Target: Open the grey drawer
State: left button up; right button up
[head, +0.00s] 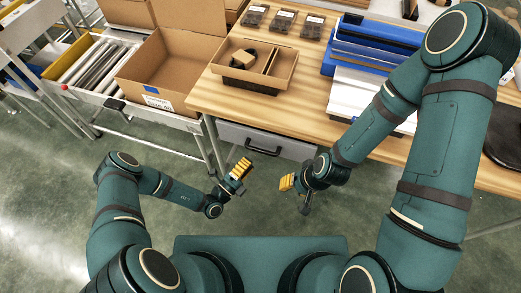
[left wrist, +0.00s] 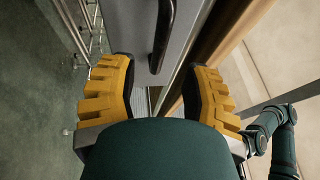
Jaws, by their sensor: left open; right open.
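The grey drawer (head: 232,134) is under the front edge of the wooden table, its front close to the table's edge line. Its dark bar handle (head: 263,151) stands out from the front. My left gripper (head: 241,168) is open and empty, a little in front of and below the handle. In the left wrist view the handle (left wrist: 161,38) shows ahead, between the spread yellow fingers of my left gripper (left wrist: 163,68), and apart from them. My right gripper (head: 287,182) is open and empty, to the right of the left one, in front of the drawer's right part.
The wooden table (head: 205,98) carries a cardboard tray (head: 287,67), blue and white stacked pieces (head: 375,45) and small black boxes (head: 284,19). An open cardboard box (head: 165,75) stands on a metal rack at left. The floor before the drawer is clear.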

aim_at(260, 149)
pick_arm(q)
jog(key=x, duration=0.7)
jog(key=shift+w+d, duration=0.1)
jog(key=shift+w, duration=0.05)
jog(key=shift+o, duration=0.2)
grip_shut()
